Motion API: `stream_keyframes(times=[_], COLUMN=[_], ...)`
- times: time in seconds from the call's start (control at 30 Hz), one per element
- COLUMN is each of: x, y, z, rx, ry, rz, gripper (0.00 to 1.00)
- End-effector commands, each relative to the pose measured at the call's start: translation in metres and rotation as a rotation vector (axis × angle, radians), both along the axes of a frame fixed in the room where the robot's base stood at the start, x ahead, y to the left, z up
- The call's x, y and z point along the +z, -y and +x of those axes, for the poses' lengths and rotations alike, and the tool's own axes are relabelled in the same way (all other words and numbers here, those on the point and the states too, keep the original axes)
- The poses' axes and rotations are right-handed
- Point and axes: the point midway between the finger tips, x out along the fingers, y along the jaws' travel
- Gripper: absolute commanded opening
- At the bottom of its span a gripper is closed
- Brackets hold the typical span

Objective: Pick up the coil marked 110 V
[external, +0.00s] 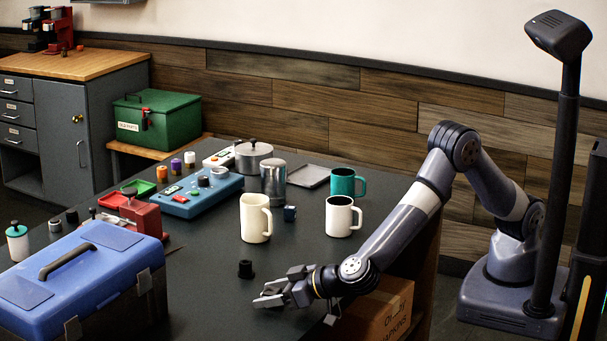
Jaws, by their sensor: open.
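My gripper (272,291) is open and empty, low over the front of the dark table, with its fingers pointing left. Small dark pieces (72,217) stand at the left behind the toolbox. I cannot read a 110 V marking on any of them, so I cannot tell which is that coil.
A blue toolbox (75,275) fills the front left.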

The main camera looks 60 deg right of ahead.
Motion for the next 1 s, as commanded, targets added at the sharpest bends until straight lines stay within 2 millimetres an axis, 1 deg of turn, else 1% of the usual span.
stream_keyframes(times=[0.1,0.7,0.9,1.0], x=[0.0002,0.0003,0.001,0.0068], y=[0.0,0.0,-0.0001,-0.0004], z=[-0.0004,-0.0008,-0.0007,-0.0005], rx=[0.0,0.001,0.001,0.0], ry=[0.0,0.0,0.001,0.001], rz=[0.0,0.0,0.001,0.003], gripper=[0.57,0.08,0.08,0.08])
